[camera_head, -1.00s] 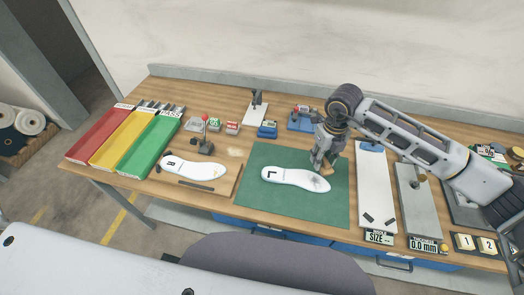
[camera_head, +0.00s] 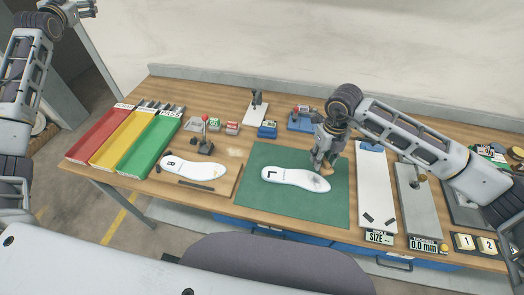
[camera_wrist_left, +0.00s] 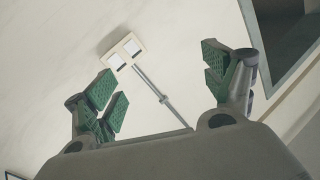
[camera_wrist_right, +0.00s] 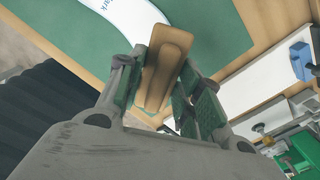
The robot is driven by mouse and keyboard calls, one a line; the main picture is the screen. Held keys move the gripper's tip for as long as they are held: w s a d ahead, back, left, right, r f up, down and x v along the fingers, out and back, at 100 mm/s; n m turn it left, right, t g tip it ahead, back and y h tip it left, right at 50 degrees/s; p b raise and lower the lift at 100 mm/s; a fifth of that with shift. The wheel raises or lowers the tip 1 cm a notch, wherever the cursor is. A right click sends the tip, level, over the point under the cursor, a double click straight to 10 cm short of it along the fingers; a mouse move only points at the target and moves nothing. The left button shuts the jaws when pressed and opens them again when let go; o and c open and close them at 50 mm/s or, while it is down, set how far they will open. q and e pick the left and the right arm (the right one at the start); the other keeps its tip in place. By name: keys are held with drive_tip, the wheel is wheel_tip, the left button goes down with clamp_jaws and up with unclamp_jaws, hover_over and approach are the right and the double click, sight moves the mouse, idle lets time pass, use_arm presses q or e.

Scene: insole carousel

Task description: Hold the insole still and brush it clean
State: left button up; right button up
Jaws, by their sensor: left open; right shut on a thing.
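A white insole (camera_head: 292,178) marked L lies flat on the green mat (camera_head: 265,205), with a dark smudge at its right end. My right gripper (camera_head: 323,160) is shut on a wooden brush (camera_head: 327,168) over that end. In the right wrist view the brush's brown wooden back (camera_wrist_right: 165,65) sits between the green pads, and part of the insole (camera_wrist_right: 138,15) shows beyond it. I cannot tell whether the bristles touch the insole. My left gripper (camera_head: 88,8) is raised at the top left, away from the table. Its pads (camera_wrist_left: 165,80) are wide open and empty in the left wrist view.
A second insole (camera_head: 195,168) lies on a wooden board left of the mat. Red, yellow and green trays (camera_head: 145,147) stand farther left. A white size board (camera_head: 376,190) and a grey thickness plate (camera_head: 415,200) lie right of the mat. The mat's left part is clear.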

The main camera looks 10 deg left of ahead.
use_arm(q)
drive_tip(key=w+d+f+m+g+h, duration=0.2)
drive_tip(key=d+f, duration=0.5)
drive_tip(key=d, duration=0.3)
drive_tip(key=w+d+f+m+g+h, duration=0.1)
drive_tip(key=w+d+f+m+h, duration=0.15)
drive_tip(key=d+f, duration=0.6)
drive_tip(key=m+g+h, duration=0.6)
drive_tip(key=m+g, duration=0.7)
drive_tip(key=g, duration=0.1)
approach(277, 175)
drive_tip(key=v, duration=0.5)
drive_tip(key=shift+s+d, duration=0.15)
drive_tip(key=shift+s, duration=0.05)
drive_tip(key=shift+f, duration=0.2)
drive_tip(key=shift+x, duration=5.85)
